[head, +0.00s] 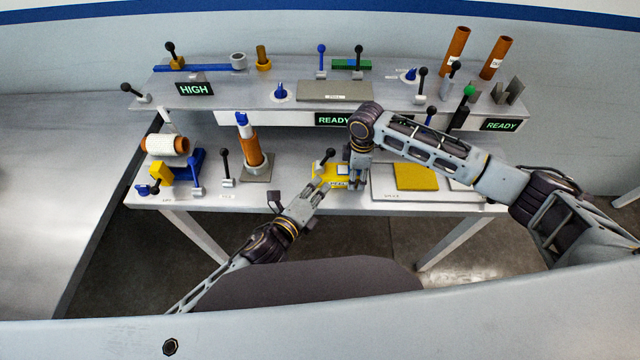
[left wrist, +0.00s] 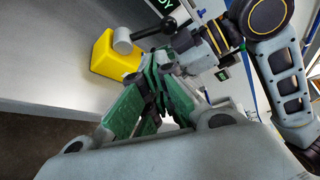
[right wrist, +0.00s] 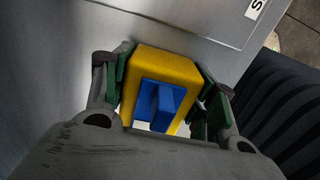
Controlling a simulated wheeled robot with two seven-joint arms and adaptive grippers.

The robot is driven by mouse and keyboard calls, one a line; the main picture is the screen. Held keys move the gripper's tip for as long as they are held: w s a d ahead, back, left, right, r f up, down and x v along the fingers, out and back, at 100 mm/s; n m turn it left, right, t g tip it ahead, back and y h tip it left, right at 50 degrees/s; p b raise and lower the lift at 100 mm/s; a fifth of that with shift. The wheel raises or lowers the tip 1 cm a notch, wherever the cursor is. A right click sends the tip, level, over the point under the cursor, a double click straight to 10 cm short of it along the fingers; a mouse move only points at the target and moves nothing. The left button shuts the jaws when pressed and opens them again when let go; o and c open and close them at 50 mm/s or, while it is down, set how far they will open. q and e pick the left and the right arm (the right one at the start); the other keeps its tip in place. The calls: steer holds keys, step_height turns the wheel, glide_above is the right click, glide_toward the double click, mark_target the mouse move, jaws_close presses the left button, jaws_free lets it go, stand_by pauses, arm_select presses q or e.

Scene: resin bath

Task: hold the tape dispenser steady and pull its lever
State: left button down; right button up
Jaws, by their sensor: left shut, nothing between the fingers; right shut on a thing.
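The tape dispenser (head: 325,182) is a yellow box on the front part of the table, with a black-knobbed lever (head: 328,154) on top. In the left wrist view the dispenser (left wrist: 110,62) shows a grey lever hub and the black lever (left wrist: 150,34). My right gripper (head: 355,178) is shut on the dispenser, its green pads on both sides; the right wrist view shows the yellow body (right wrist: 165,65) with a blue block (right wrist: 160,103) on its end. My left gripper (head: 316,190) is shut and empty at the dispenser's front, apart from the lever; its fingers (left wrist: 150,115) show closed together.
A yellow pad (head: 416,177) on a pale plate lies to the right. An orange cylinder (head: 250,148) on a stand and a black-knobbed lever (head: 226,165) stand to the left. A raised shelf with levers and READY signs (head: 332,119) runs behind.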

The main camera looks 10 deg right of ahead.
mark_target(326, 159)
arm_select(q)
steer(key=shift+x, duration=4.5)
